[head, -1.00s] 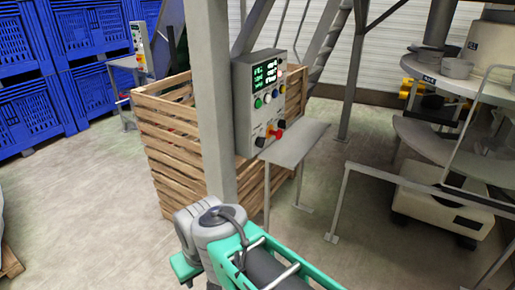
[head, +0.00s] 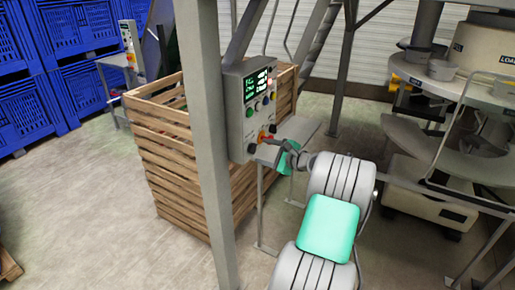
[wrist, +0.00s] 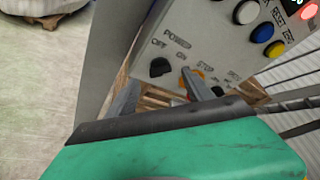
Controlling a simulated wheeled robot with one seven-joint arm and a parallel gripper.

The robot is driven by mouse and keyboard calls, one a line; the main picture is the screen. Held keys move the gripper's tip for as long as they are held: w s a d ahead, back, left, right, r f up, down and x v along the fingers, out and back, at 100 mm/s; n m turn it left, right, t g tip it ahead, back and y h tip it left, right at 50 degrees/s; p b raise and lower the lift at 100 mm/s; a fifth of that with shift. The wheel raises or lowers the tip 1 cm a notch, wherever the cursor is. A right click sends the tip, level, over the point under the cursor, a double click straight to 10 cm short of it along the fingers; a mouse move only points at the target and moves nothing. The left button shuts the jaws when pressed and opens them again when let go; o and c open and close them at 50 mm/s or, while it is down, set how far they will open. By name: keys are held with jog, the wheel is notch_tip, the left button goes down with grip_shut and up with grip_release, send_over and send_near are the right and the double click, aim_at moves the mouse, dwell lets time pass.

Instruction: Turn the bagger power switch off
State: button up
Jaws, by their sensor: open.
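The bagger control box (head: 238,110) is a grey panel on a post. In the wrist view its lower face (wrist: 210,40) carries the labels POWER, OFF, ON and STOP. The power switch (wrist: 160,67) is a black knob below the OFF and ON labels. My gripper (wrist: 158,90) is open, with one finger to each side of the knob in this picture; I cannot tell whether either finger touches it. In the head view my gripper (head: 270,145) is at the panel's lower right and hides part of the lower controls. An orange-yellow part (wrist: 198,73) shows beside the right finger.
A grey shelf (head: 305,127) juts out right of the box. A wooden crate (head: 175,160) stands behind the post (head: 207,150). Blue, white and yellow buttons (wrist: 262,33) sit higher on the panel. Round weighing machinery (head: 440,110) stands at the right.

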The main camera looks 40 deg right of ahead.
aim_at(254, 149)
jog(key=x, duration=0.4)
jog(key=shift+w+f+p, duration=0.1)
jog(key=shift+p, duration=0.25)
jog(key=shift+c, duration=0.6)
grip_shut()
